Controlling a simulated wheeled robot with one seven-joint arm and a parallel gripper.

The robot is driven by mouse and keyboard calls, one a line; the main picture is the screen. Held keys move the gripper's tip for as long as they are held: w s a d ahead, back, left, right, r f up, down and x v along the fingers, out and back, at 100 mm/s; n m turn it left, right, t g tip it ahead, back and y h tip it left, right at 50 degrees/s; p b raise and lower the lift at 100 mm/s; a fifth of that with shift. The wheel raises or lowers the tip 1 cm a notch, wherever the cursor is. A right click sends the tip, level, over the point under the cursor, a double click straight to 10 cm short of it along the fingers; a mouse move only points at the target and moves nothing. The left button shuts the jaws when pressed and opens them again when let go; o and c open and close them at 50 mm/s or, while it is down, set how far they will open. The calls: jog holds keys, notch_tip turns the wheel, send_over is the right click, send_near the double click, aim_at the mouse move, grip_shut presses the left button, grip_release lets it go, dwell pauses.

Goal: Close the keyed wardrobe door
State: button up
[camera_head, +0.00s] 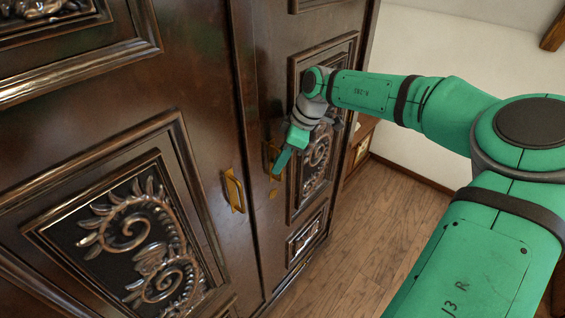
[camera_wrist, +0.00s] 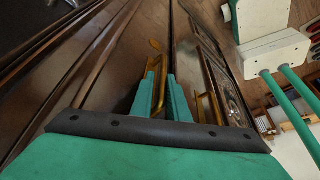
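The wardrobe's right door (camera_head: 265,70) is dark wood with carved panels. It carries a brass handle (camera_head: 268,158) and a small brass plate (camera_head: 273,194) below it. The left door (camera_head: 190,75) has its own brass handle (camera_head: 233,190). The doors look nearly flush; I cannot tell if one is slightly ajar. My gripper (camera_head: 278,172) is at the right door's handle. In the wrist view its green fingers (camera_wrist: 161,90) stand apart with a brass handle bar (camera_wrist: 157,72) between them. Whether they press on it is unclear. A small brass piece (camera_wrist: 155,45) shows beyond.
Wooden floor (camera_head: 365,240) lies open to the right of the wardrobe. A low wooden shelf unit (camera_head: 361,140) stands past the wardrobe's right side, against a pale wall (camera_head: 430,45). My arm reaches in from the right.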

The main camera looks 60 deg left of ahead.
jog(key=shift+s+a, duration=0.25)
jog(key=shift+s, duration=0.05)
jog(key=v, duration=1.1)
jog(key=shift+w+d, duration=0.25)
jog(key=shift+d, duration=0.05)
jog(key=shift+w+f, duration=0.1)
jog(key=shift+f, duration=0.1)
